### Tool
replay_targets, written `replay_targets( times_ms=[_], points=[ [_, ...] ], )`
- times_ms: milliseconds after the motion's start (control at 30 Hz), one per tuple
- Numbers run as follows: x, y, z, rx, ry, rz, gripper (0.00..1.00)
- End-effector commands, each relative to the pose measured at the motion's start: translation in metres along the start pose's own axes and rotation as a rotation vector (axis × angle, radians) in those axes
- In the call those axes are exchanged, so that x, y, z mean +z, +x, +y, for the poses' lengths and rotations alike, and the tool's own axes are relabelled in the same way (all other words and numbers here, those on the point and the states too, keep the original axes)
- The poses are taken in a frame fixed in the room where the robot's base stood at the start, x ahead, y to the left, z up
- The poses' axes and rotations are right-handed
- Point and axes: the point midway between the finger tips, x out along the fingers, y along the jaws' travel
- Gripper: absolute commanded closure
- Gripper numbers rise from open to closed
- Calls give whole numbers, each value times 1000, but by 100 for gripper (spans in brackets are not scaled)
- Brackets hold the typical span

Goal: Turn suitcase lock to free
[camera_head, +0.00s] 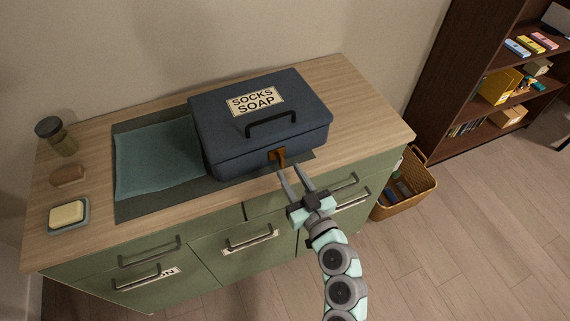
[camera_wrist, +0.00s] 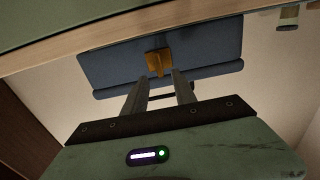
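A dark blue suitcase (camera_head: 225,136) labelled "SOCKS SOAP" sits closed on the wooden-topped cabinet, with a black handle on its lid. Its brass-orange lock (camera_head: 277,157) is on the front face, below the handle. In the wrist view the suitcase (camera_wrist: 110,66) appears upside down, and the lock (camera_wrist: 158,62) lies just beyond and between the fingers. My gripper (camera_head: 289,172) is in front of the lock with its two fingers apart. It is open and empty in the wrist view (camera_wrist: 158,84). Contact between the fingertips and the lock cannot be made out.
A dark mat (camera_head: 124,207) with a teal cloth (camera_head: 158,160) lies left of the suitcase. A soap dish (camera_head: 83,223), a brown brush-like object (camera_head: 68,176) and a jar (camera_head: 57,137) stand farther left. Drawer handles (camera_head: 342,182) jut out near my gripper. A wicker basket (camera_head: 407,198) stands right.

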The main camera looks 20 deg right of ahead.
Motion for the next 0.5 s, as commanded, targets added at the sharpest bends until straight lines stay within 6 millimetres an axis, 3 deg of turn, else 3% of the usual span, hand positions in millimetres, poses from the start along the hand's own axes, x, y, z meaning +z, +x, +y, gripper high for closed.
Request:
replay_targets(
  times_ms=[200,500],
  points=[
    [0,30,0,-1,2,0,67],
    [1,38,0,0,1,-1,67]
  ],
)
